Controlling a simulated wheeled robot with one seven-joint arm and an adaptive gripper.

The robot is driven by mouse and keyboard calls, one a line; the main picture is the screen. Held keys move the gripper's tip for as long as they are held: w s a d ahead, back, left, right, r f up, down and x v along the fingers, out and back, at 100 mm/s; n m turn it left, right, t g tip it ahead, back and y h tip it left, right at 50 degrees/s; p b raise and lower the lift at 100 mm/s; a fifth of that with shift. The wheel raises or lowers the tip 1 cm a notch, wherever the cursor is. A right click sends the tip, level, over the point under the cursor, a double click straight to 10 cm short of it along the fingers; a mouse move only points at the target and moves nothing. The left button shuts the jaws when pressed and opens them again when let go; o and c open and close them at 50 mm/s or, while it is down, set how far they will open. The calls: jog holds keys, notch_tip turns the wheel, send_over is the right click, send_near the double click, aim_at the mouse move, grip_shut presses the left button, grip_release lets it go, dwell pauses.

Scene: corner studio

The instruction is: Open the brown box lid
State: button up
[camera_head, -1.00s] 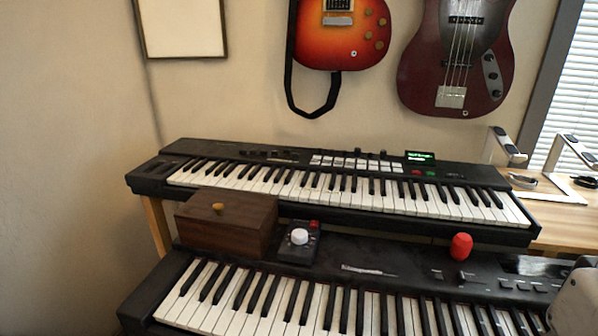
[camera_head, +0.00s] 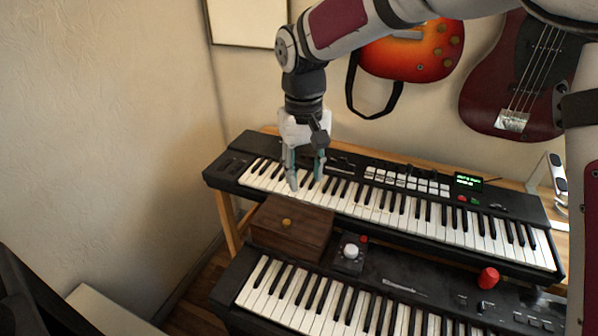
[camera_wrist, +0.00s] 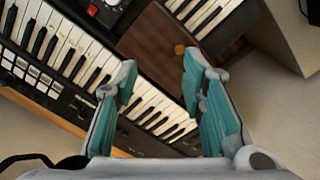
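My gripper (camera_head: 305,187) points down over the upper keyboard's left part, behind and above the box. In the wrist view its teal fingers (camera_wrist: 160,88) are spread apart with nothing between them. They appear clear of the box and knob.
The upper keyboard (camera_head: 400,208) stands close behind the box and the lower keyboard (camera_head: 330,305) is under it. A small black device with a white knob (camera_head: 350,252) is just right of the box. A red object (camera_head: 488,278) stands farther right. Guitars hang on the wall.

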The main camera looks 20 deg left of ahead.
aim_at(287, 222)
jog(key=shift+n, duration=0.3)
jog(key=a+f, duration=0.1)
jog(key=f, duration=0.4)
jog(key=a+f+p, duration=0.1)
jog(key=f, duration=0.3)
jog(key=a+f, duration=0.2)
jog(key=f, duration=0.3)
jog(key=shift+w+a+f+p, duration=0.1)
jog(key=shift+f+p, duration=0.2)
jog(key=shift+f, duration=0.05)
grip_shut()
